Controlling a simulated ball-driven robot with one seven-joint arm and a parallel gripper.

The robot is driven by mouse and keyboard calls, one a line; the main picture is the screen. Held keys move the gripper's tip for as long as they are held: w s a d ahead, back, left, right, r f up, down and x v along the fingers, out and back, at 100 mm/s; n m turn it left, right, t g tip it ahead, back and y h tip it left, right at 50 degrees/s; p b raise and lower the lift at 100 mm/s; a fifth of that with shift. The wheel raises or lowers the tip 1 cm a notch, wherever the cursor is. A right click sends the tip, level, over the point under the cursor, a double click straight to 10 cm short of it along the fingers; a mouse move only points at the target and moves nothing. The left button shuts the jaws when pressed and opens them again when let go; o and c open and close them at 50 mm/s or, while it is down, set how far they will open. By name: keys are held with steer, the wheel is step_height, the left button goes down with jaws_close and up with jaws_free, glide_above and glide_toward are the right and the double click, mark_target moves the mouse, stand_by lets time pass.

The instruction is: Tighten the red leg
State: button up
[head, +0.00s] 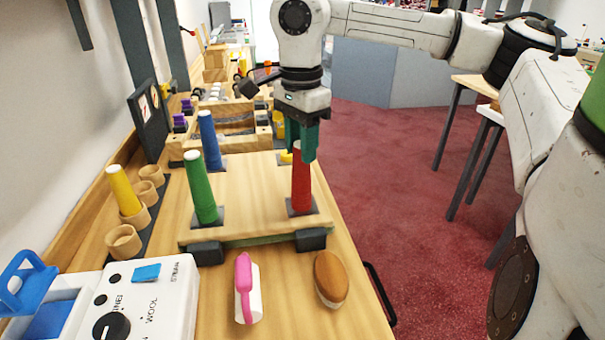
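The red leg (301,185) stands upright on a dark square base at the front right of a wooden board (250,205). My gripper (301,150) points down at the top of the red leg, its green fingers around or right beside the leg's upper end. I cannot tell whether the fingers touch it. A green leg (199,188) stands at the front left of the board, leaning slightly. A blue leg (210,140) stands at the back left. A yellow piece (286,157) shows at the back right, mostly hidden behind my gripper.
A yellow leg (123,190) stands in a wooden cup at left, near empty cups (124,242). In front lie a pink-handled item (246,288) and a brown-topped brush (330,279). A white machine (140,305) fills the front left. The counter edge drops to red carpet on the right.

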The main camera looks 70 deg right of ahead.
steer(key=c, duration=0.4)
steer(key=shift+o, duration=0.2)
steer(key=shift+f+m+b, duration=0.15)
steer(key=shift+m+b, duration=0.35)
steer(key=shift+m, duration=1.4)
steer(key=shift+m+b, duration=0.3)
steer(key=shift+m, duration=0.3)
steer(key=o, duration=1.5)
steer(key=shift+c, duration=0.2)
